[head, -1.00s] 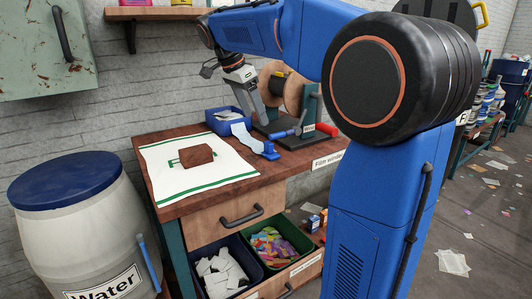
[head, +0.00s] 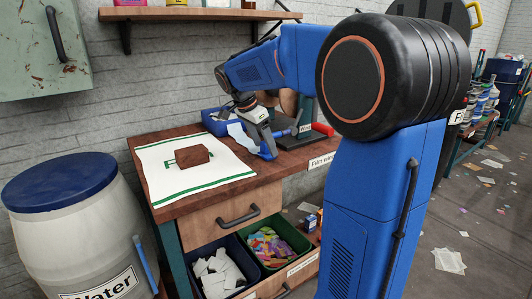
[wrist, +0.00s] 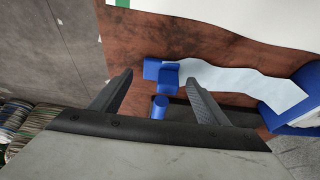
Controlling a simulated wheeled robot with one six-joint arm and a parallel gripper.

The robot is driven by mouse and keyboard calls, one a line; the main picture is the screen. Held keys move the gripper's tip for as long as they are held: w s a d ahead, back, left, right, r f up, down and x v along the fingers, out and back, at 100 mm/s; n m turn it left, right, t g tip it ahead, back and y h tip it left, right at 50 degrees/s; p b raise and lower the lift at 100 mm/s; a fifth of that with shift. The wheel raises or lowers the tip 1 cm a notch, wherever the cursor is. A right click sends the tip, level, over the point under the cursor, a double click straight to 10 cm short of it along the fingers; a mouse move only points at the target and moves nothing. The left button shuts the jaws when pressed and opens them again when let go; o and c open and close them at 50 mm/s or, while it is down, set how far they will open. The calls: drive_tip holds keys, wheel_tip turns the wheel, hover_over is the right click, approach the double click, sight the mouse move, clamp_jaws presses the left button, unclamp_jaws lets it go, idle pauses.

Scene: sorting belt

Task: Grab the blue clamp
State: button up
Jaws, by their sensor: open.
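The blue clamp (wrist: 168,76) lies on the brown wooden table at the end of a pale film strip (wrist: 222,80) in the wrist view. My gripper (wrist: 158,77) is open, with one finger on each side of the clamp in that view. No contact with the clamp shows. In the head view my gripper (head: 266,146) points down over the clamp (head: 270,154) and partly hides it. A short blue cylinder (wrist: 160,107) shows just below the clamp in the wrist view; I cannot tell whether it belongs to it.
A blue bin (head: 214,124) stands behind, and the film winder with a red handle (head: 322,129) stands to the right. A white cloth (head: 168,176) with a brown block (head: 192,156) lies left. An open drawer with bins (head: 246,277) sticks out below.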

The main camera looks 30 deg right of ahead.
drive_tip(key=shift+x, duration=1)
drive_tip(key=c, duration=1.1)
drive_tip(key=shift+r, duration=0.15)
